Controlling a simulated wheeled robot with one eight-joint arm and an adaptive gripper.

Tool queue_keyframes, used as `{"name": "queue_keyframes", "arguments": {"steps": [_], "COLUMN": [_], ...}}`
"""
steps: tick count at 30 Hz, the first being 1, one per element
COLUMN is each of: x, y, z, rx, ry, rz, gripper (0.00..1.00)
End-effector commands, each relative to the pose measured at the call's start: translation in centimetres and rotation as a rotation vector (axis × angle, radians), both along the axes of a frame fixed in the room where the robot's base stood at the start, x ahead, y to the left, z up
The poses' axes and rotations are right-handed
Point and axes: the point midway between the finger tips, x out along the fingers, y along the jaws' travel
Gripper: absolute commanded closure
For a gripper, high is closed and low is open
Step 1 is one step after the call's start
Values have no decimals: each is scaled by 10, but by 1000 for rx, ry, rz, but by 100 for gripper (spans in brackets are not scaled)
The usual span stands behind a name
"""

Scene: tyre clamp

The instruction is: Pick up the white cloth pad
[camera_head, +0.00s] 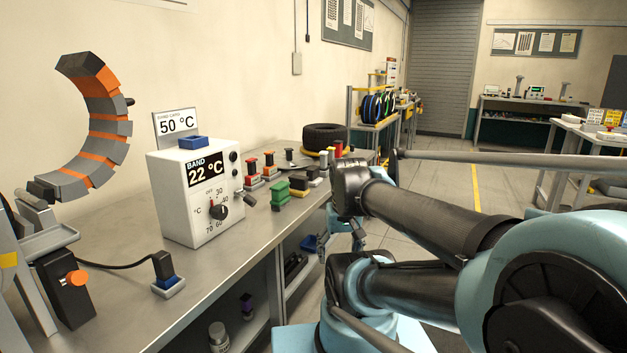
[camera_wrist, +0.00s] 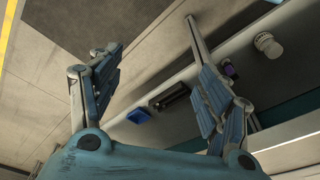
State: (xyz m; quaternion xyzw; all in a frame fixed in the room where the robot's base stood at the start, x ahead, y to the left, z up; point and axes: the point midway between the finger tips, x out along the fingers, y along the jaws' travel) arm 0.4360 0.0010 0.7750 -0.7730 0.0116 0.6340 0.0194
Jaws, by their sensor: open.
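I cannot make out a white cloth pad in either view. My gripper (camera_wrist: 158,75) is open in the wrist view, its two fingers wide apart with nothing between them. Beyond the fingers are the floor and a lower shelf with a blue item (camera_wrist: 139,116) and a dark item (camera_wrist: 172,97). In the head view my gripper (camera_head: 343,240) is partly hidden by my arm, low beside the front edge of the steel bench (camera_head: 235,255).
A white control box (camera_head: 180,218) reading 22 °C stands on the bench beside an orange and grey segmented ring (camera_head: 102,125). Coloured clamps (camera_head: 280,193) and a tyre (camera_head: 324,135) sit farther back. A white jar (camera_head: 218,335) stands on the lower shelf. Open floor lies right of the bench.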

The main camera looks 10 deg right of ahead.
Motion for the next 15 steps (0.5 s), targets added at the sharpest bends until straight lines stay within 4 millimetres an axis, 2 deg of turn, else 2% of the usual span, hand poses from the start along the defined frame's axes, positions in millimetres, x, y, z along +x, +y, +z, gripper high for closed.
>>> {"name": "queue_keyframes", "arguments": {"steps": [5,15], "x": [37,132], "y": [7,7], "z": [43,129], "rx": [76,265], "ry": [9,56], "rz": [-214,-776], "gripper": [18,18]}}
